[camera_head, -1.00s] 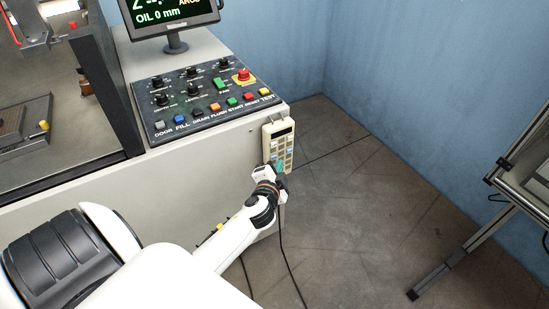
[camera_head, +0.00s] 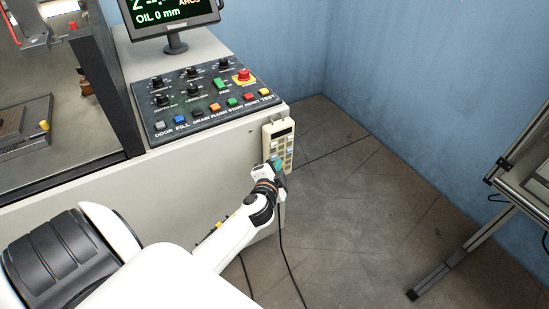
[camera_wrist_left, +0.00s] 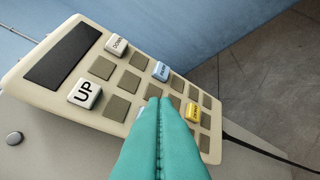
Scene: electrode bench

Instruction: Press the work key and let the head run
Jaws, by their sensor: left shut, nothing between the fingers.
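The beige hand pendant (camera_head: 279,142) hangs on the right end of the machine's front and fills much of the left wrist view (camera_wrist_left: 58,94). Its keys include UP (camera_wrist_left: 84,93), DOWN (camera_wrist_left: 117,45), a blue-lettered key (camera_wrist_left: 161,71) and a yellow-marked key (camera_wrist_left: 193,113). Another light key shows only as a sliver left of the fingers. I cannot read which is the work key. My left gripper (camera_head: 277,164) is shut and empty, its teal fingertips (camera_wrist_left: 160,101) over the lower keypad; contact is unclear. My right gripper is out of view.
The control panel (camera_head: 205,98) with knobs, coloured buttons and a red stop button (camera_head: 243,75) lies above the pendant. A monitor (camera_head: 170,14) reads OIL 0 mm. A cable (camera_head: 286,262) hangs below. A metal-framed table (camera_head: 465,250) stands right; the floor between is clear.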

